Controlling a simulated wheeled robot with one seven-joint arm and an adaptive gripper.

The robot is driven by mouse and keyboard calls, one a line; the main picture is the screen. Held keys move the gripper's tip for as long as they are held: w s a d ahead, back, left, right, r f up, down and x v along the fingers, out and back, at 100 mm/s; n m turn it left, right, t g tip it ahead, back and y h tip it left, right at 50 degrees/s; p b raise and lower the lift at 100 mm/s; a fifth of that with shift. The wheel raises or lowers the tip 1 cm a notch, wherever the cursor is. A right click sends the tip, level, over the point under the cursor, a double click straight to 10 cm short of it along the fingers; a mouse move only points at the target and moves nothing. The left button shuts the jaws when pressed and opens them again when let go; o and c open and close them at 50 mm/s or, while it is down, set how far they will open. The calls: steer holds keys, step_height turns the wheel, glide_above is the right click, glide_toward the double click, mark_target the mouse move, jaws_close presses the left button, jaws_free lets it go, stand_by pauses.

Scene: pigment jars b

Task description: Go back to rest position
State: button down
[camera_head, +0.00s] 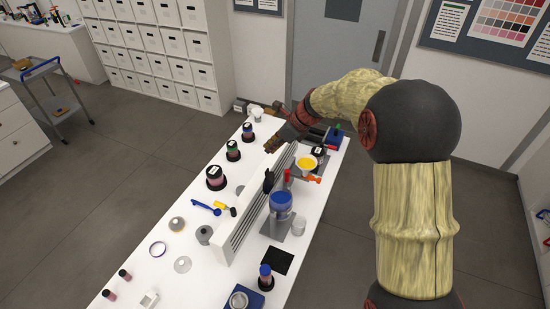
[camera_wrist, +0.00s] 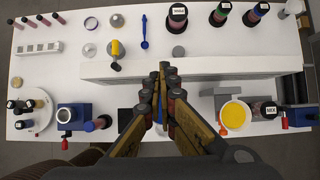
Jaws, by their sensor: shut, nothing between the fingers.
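My gripper (camera_head: 272,147) hangs above the far part of the white table (camera_head: 150,210) in the head view, at the end of my arm, which reaches in from the right. In the wrist view the gripper (camera_wrist: 164,68) has its fingertips together, with nothing between them. The fingers are seen over the long white divider (camera_wrist: 215,65) that runs along the table; I cannot tell their height above it. Dark-capped pigment jars (camera_head: 215,178) stand on the table to the left of the divider in the head view, apart from the gripper. The fingers hide part of the table below them.
A yellow-filled bowl (camera_wrist: 233,115) stands beside a jar labelled MIX (camera_wrist: 264,108). A blue scoop (camera_wrist: 144,30), a blue device (camera_wrist: 75,115) and a round white tray (camera_wrist: 40,108) with small jars are also on the table. White drawers (camera_head: 160,45) stand behind, with open floor between.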

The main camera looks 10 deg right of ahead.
steer(key=s+d+f+n+h+b, duration=0.2)
steer(key=s+f+n+b, duration=0.3)
steer(key=s, duration=0.8)
steer(key=s+d+f+n+t+h+b, duration=0.1)
steer(key=s+d+f+n+b, duration=0.1)
steer(key=s+f+n+b, duration=0.4)
steer(key=s+d+f+n+h+b, duration=0.2)
steer(key=s+f+n+b, duration=0.4)
steer(key=s+n+b, duration=0.8)
steer(key=s+b, duration=0.5)
steer(key=s, duration=0.1)
steer(key=shift+s+t+h+b, duration=0.2)
steer(key=shift+t+h+b, duration=0.1)
steer(key=shift+b, duration=0.1)
